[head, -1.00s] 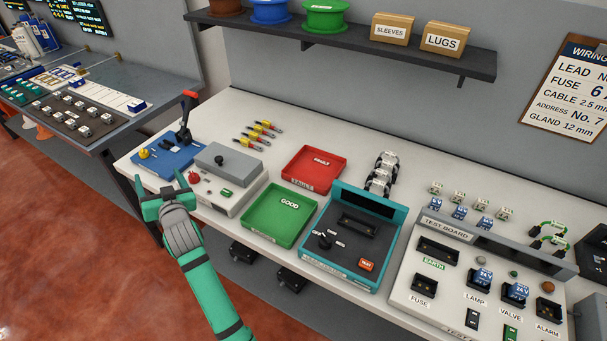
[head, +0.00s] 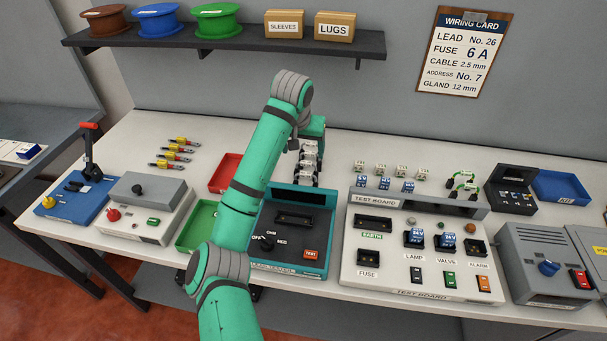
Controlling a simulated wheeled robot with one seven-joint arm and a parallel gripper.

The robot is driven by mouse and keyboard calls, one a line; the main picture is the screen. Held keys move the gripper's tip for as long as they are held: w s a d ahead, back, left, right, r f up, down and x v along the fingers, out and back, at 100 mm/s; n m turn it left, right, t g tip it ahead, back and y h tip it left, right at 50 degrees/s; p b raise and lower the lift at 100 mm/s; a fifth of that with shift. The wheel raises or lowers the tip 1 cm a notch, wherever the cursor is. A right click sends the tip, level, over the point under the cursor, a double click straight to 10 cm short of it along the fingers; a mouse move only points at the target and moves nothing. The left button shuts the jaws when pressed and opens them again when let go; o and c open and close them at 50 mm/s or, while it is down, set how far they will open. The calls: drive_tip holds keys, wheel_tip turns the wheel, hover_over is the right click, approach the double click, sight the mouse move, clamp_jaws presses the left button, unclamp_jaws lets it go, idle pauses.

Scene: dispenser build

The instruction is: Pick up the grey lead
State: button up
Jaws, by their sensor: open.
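Two leads with green ends (head: 462,185) lie farther right, behind the test board.
The teal tester (head: 290,255), test board (head: 417,260), red tray (head: 222,176) and green tray (head: 192,232) stand around my arm. A shelf (head: 225,45) with spools and boxes hangs above. Several red-and-yellow pieces (head: 172,155) lie at left.

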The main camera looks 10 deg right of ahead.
sight(306, 163)
drive_tip(key=x, duration=1)
drive_tip(key=shift+d+f, duration=0.15)
drive_tip(key=shift+f, duration=0.05)
drive_tip(key=c, duration=1.3)
